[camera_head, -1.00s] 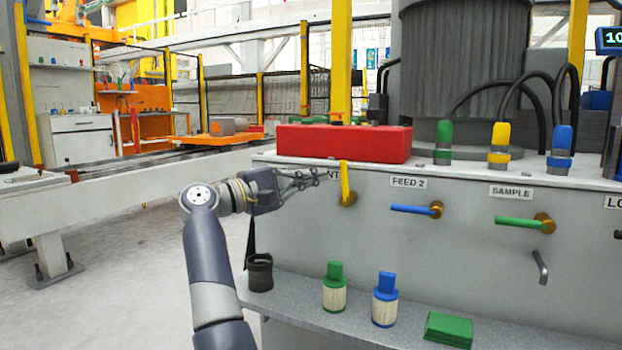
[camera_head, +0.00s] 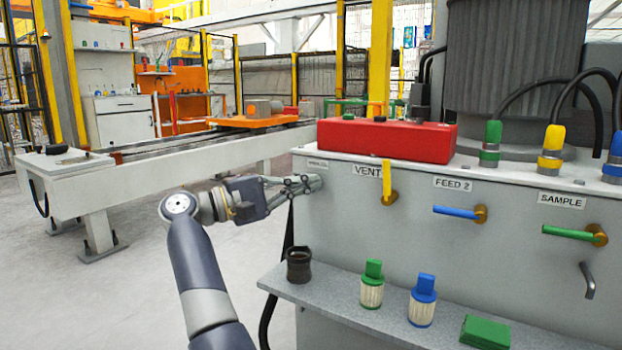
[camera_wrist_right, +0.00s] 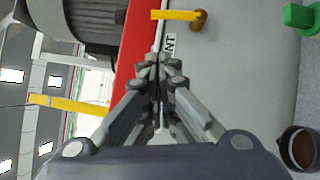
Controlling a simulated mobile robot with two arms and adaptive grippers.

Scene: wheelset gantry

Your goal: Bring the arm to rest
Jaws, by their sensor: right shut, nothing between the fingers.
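My right gripper (camera_head: 312,184) is shut and empty. In the head view it points right, in front of the upper left part of the grey cabinet (camera_head: 340,235), left of the yellow VENT handle (camera_head: 387,180). I cannot tell whether its tips touch the cabinet. In the right wrist view the shut fingers (camera_wrist_right: 163,75) fill the middle, with the yellow handle (camera_wrist_right: 175,15) beyond them near the top. My right arm (camera_head: 195,260) rises from the bottom of the head view. My left gripper is not in view.
A red box (camera_head: 390,138) lies on the cabinet top. A shelf (camera_head: 335,288) below holds a dark cup (camera_head: 299,264) and green-capped and blue-capped bottles. Open floor lies left.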

